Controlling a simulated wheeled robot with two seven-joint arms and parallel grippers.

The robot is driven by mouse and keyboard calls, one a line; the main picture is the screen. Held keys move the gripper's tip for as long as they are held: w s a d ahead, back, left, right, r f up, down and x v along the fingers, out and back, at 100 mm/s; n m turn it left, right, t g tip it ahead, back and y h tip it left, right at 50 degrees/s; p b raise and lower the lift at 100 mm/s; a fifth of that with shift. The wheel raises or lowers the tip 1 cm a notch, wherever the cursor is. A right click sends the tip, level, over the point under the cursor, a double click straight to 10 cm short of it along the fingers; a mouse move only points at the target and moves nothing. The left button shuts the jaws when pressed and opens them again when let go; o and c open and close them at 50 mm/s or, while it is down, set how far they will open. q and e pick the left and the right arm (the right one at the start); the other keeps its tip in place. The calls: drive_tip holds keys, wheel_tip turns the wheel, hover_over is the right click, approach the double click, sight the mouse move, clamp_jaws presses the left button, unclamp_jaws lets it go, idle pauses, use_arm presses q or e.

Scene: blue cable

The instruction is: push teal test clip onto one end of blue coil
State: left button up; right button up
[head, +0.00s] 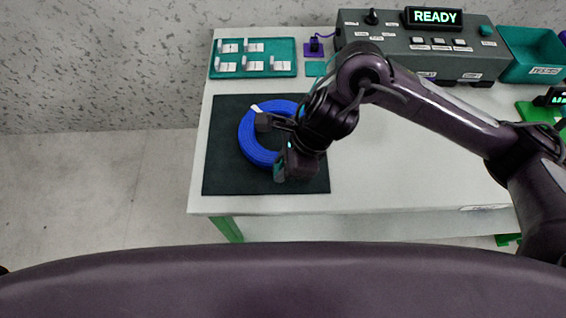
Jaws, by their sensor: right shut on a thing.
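The blue coil (248,148) lies flat on a dark mat (226,178) at the left of the table. A short white piece (256,108) shows at its upper left rim and looks like a cable end. My right gripper (263,122) reaches in from the right over the coil, its dark fingertips just below the white piece. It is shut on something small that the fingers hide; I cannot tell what. The teal test clip is not plainly visible. A teal patch (278,171) shows low beside my right wrist, but I cannot tell what it is. My left gripper is not in view.
A teal tray (284,49) with several white pieces stands behind the mat. A small purple holder (315,50) and a teal pad (315,69) are right of it. A grey console (400,59) reads READY. A teal bin (518,72) is far right. The table's front middle is clear.

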drive_tip(key=shift+s+d+f, duration=0.1)
drive_tip(key=shift+f, duration=0.1)
idle(0.6)
drive_tip(key=o, duration=0.6)
drive_tip(key=o, duration=0.5)
drive_tip(key=shift+s, duration=0.1)
drive_tip(key=shift+r, duration=0.1)
drive_tip(key=shift+w, duration=0.2)
